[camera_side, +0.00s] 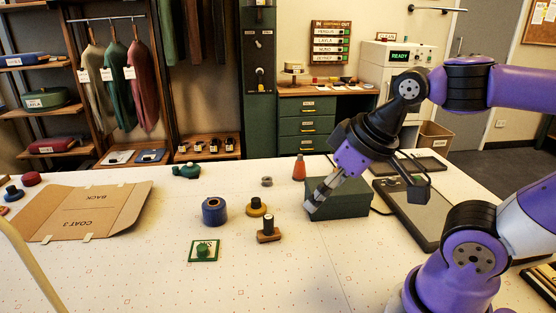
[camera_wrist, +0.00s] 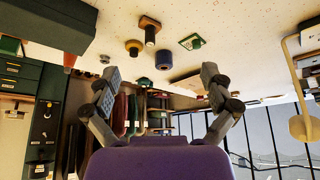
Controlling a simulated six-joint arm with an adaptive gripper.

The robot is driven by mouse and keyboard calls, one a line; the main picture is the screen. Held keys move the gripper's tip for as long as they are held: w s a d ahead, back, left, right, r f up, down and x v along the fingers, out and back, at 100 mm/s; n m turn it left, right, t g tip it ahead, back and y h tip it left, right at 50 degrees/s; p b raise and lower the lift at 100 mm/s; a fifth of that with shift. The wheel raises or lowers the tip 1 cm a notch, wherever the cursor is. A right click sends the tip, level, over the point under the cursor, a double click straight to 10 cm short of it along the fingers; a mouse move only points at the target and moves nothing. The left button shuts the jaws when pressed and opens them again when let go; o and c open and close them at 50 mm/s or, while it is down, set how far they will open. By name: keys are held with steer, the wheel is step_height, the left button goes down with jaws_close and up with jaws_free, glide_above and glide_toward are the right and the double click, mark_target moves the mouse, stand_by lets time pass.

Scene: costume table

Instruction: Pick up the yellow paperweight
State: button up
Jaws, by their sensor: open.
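The yellow paperweight (camera_side: 257,208) is a low round piece with a dark knob, standing on the white table right of the blue spool. It also shows in the wrist view (camera_wrist: 134,46), upper left of centre. My gripper (camera_side: 318,197) is open and empty, in front of the dark green box, to the right of the paperweight and apart from it. In the wrist view both fingers of my gripper (camera_wrist: 160,76) are spread wide with nothing between them close up.
A blue spool (camera_side: 214,211), a brown block with a dark knob (camera_side: 268,231) and a green piece on a square card (camera_side: 203,250) stand near the paperweight. The dark green box (camera_side: 340,204) and an orange cone (camera_side: 299,168) are at right. The front table is clear.

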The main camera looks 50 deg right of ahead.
steer(key=shift+w, duration=0.1)
steer(key=n+g, duration=0.1)
steer(key=g, duration=0.3)
glide_above(256, 199)
steer(key=s, duration=0.1)
steer(key=f, duration=1)
steer(key=shift+s+a+f, duration=0.1)
steer(key=shift+a+f, duration=0.25)
steer(key=shift+f, duration=0.05)
steer(key=f, duration=0.4)
steer(key=w+f, duration=0.1)
steer(key=f, duration=0.1)
steer(key=shift+w+d, duration=0.1)
steer(key=shift+d, duration=0.2)
steer(key=c, duration=1.5)
